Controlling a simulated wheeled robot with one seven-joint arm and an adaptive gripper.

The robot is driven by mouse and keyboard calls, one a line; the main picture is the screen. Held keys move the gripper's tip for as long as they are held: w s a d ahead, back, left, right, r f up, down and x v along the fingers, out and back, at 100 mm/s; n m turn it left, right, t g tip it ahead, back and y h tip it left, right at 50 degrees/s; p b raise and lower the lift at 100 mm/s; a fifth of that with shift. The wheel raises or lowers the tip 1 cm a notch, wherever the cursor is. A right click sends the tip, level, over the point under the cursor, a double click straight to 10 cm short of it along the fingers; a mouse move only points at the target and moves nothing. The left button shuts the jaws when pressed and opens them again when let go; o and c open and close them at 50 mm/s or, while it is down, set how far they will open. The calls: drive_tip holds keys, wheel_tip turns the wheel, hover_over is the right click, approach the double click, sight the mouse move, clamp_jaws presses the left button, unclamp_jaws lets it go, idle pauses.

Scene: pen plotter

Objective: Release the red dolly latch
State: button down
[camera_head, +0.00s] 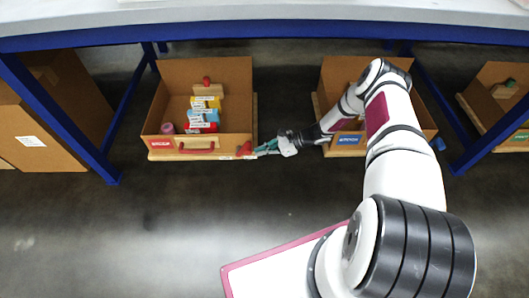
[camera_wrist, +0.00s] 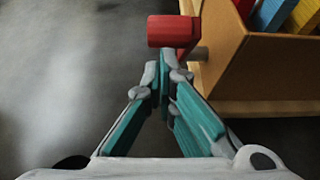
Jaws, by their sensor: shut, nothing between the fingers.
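The red dolly latch (camera_head: 244,149) sits at the front right corner of the left cardboard bin (camera_head: 205,77) on its wooden dolly (camera_head: 200,157). In the wrist view the latch (camera_wrist: 172,31) is a red block with a red arm bending back to a grey pin beside the dolly. My gripper (camera_head: 261,149) is at the right of the latch, its green-padded fingers pointing at it. In the wrist view the fingertips (camera_wrist: 166,72) are together and empty, just below the red block. I cannot tell whether they touch it.
The left bin has a red handle (camera_head: 197,150) and holds several coloured items. Blue table legs (camera_head: 62,120) and the tabletop (camera_head: 270,14) frame the space. The floor in front is clear.

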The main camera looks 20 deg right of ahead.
drive_tip(key=shift+r, duration=0.1)
drive_tip(key=shift+a+r+h+p, duration=0.2)
drive_tip(key=shift+r+h+p, duration=0.05)
drive_tip(key=shift+h+p, duration=0.5)
